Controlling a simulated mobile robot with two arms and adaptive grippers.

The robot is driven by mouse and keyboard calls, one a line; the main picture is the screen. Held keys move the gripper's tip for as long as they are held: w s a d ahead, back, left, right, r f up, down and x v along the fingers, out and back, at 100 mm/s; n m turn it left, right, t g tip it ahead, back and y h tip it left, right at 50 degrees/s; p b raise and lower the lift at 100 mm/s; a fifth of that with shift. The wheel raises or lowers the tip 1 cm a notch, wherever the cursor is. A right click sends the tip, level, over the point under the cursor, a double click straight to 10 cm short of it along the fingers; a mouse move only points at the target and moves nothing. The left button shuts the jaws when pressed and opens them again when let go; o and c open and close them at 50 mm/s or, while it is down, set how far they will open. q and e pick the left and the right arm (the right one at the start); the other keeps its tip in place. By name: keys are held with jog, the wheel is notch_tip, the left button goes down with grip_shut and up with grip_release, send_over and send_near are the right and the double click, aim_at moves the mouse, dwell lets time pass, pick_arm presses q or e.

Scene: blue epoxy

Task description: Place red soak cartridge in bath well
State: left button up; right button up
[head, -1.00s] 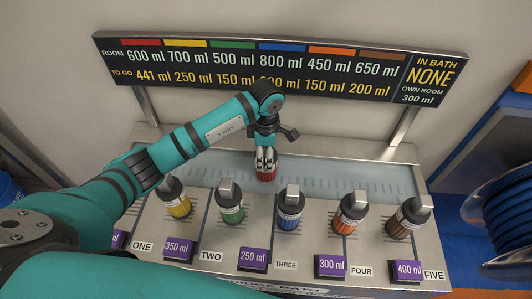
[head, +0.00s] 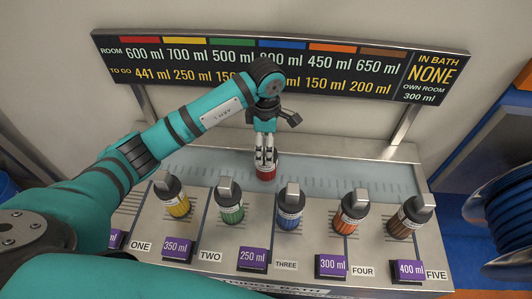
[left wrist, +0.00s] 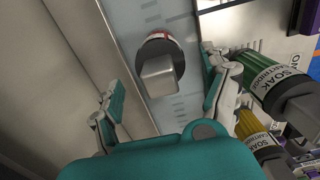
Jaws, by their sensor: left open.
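The red soak cartridge (head: 265,173) stands in the pale blue bath well (head: 330,178) behind the row of other cartridges. In the left wrist view its grey block-shaped handle (left wrist: 160,76) and part of its red rim show from above. My left gripper (head: 265,158) is just above the cartridge. Its fingers are open, apart on both sides of the handle, and the handle appears free between them. The cartridge's lower part is hard to see. My right gripper is not in view.
Yellow (head: 175,205), green (head: 230,208), blue (head: 289,213), orange (head: 348,220) and brown (head: 403,224) cartridges stand in front of the bath. A sign (head: 430,75) behind reads "IN BATH NONE". The bath is clear right of the red cartridge.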

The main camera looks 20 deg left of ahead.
pick_arm(q)
notch_tip(320, 180, up, 8)
jog(key=shift+f+b, duration=0.2)
jog(key=shift+b, duration=0.5)
